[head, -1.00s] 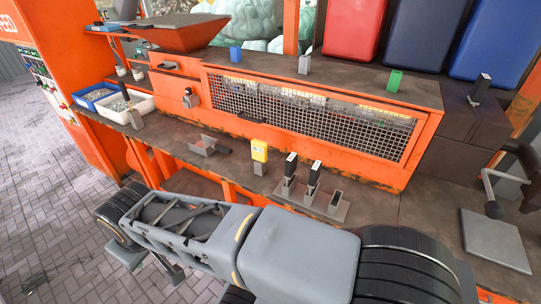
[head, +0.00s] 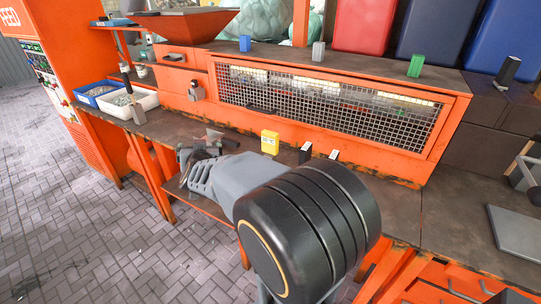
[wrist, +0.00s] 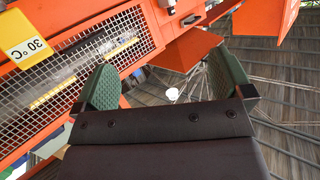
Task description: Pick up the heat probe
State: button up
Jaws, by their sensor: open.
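The heat probe appears to be the yellow block (head: 270,142) standing on the dark bench in front of the mesh guard in the head view. In the wrist view its yellow body (wrist: 12,24) shows at the upper left edge, with a white label reading 30 °C, partly cut off. My gripper (wrist: 163,62) is open and empty, its two green-padded fingers spread apart. The probe lies outside the fingers, to their left in the wrist view. In the head view my arm reaches over the bench, and its end is left of the probe.
A grey scoop (head: 214,136) lies to the left. The orange mesh guard (head: 330,105) rises behind. White (head: 128,104) and blue (head: 95,92) bins sit at the left end.

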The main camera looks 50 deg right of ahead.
jog(key=s+d+f+m+g+h+b, duration=0.2)
jog(key=d+f+m+g+h, duration=0.15)
jog(key=d+h, duration=0.35)
jog(key=m+g+h+b, duration=0.2)
jog(key=m+g+h, duration=0.1)
jog(key=m+g, duration=0.15)
send_near(268, 138)
jog(key=shift+n+g, duration=0.3)
jog(key=shift+g, duration=0.1)
jog(key=x, duration=0.4)
jog(key=shift+w+d+r, duration=0.1)
jog(key=shift+w+d, duration=0.15)
jog(key=shift+d, duration=0.1)
jog(key=shift+p+x, duration=0.3)
jog(key=shift+x, duration=2.95)
jog(key=shift+c, duration=0.2)
